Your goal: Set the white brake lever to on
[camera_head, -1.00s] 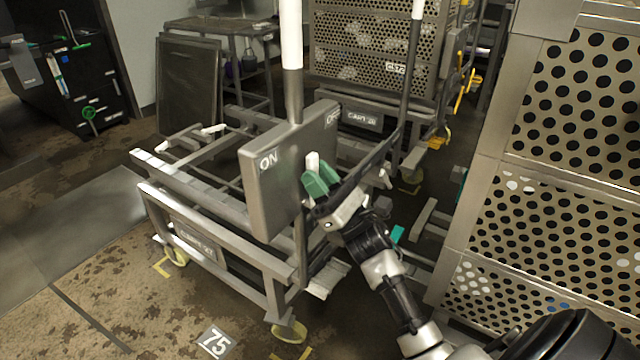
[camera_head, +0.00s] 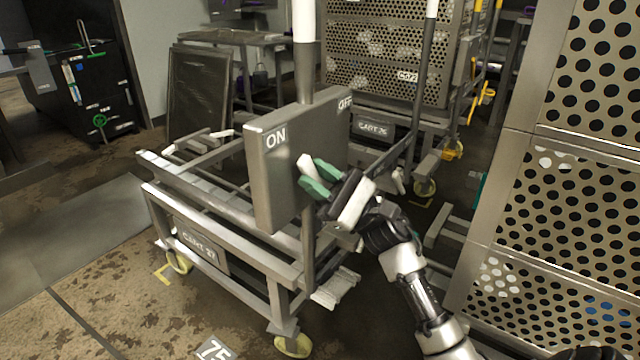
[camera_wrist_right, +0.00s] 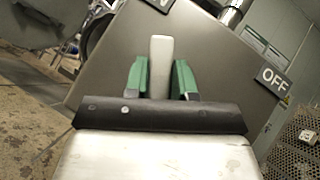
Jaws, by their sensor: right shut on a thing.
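The white brake lever (camera_head: 306,165) sticks out from the front face of a grey metal box (camera_head: 273,190) on the cart. In the head view it leans up and left, towards the ON label (camera_head: 276,138). The OFF label (camera_head: 344,103) is at the box's upper right. My right gripper (camera_head: 318,180), with green fingertips, is shut on the lever. In the right wrist view the lever (camera_wrist_right: 160,65) stands between the green fingers (camera_wrist_right: 160,80), and its lower part is hidden by the dark gripper edge. My left gripper is not in view.
The low cart frame (camera_head: 220,250) on yellow-wheeled casters carries the box. A tall perforated rack (camera_head: 560,180) stands close on the right. Another cart with perforated crates (camera_head: 385,60) is behind. Open floor (camera_head: 120,270) lies at the left.

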